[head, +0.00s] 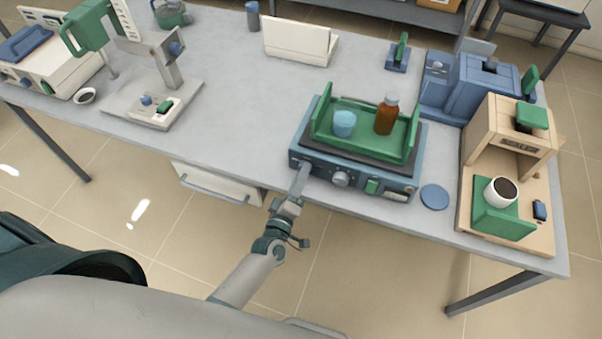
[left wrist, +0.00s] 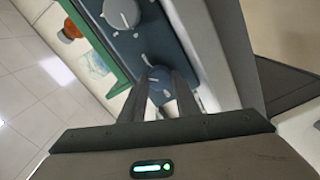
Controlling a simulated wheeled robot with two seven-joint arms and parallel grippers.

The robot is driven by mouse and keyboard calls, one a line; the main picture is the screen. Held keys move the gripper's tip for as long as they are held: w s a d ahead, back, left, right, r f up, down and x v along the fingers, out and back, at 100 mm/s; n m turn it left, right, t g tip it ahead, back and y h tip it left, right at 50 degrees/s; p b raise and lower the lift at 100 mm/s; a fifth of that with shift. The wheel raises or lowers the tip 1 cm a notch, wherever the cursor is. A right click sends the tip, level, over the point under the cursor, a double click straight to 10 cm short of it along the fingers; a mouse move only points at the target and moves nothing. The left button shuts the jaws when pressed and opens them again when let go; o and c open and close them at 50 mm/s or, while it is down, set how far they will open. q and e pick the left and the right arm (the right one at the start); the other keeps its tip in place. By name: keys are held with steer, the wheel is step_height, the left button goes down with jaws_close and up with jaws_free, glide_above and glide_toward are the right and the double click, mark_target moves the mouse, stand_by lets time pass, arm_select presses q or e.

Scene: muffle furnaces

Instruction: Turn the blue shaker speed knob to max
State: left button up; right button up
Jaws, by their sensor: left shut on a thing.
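The blue shaker (head: 408,187) stands at the front edge of the table, with a green-walled tray (head: 350,108) on top. Its blue speed knob (left wrist: 160,93) is at the left end of the front panel, with white tick marks around it in the left wrist view. My left gripper (head: 302,174) reaches up to the panel from the front. Its two fingers, also in the left wrist view (left wrist: 161,80), are shut on the blue knob, one on each side. In the head view the gripper mostly hides the knob. My right gripper is not in view.
A grey-white knob (head: 340,179) and a green switch (head: 372,186) sit right of the gripper on the panel. A blue beaker (head: 344,123) and a brown bottle (head: 387,115) stand on the tray. A blue disc (head: 434,197) and a wooden coffee machine (head: 508,157) are to the right.

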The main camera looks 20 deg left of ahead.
arm_select(q)
steer(key=m, duration=0.3)
steer(key=shift+d+m+p, duration=0.1)
steer(key=shift+m+p, duration=0.6)
steer(key=shift+m, duration=1.5)
steer(key=shift+f, duration=0.1)
steer(key=o, duration=1)
steer(key=shift+o, duration=0.2)
steer(key=shift+s, duration=0.1)
steer(key=s+b, duration=0.5)
steer(key=s, duration=1.2)
steer(key=shift+s+a, duration=0.15)
steer(key=shift+a, duration=0.2)
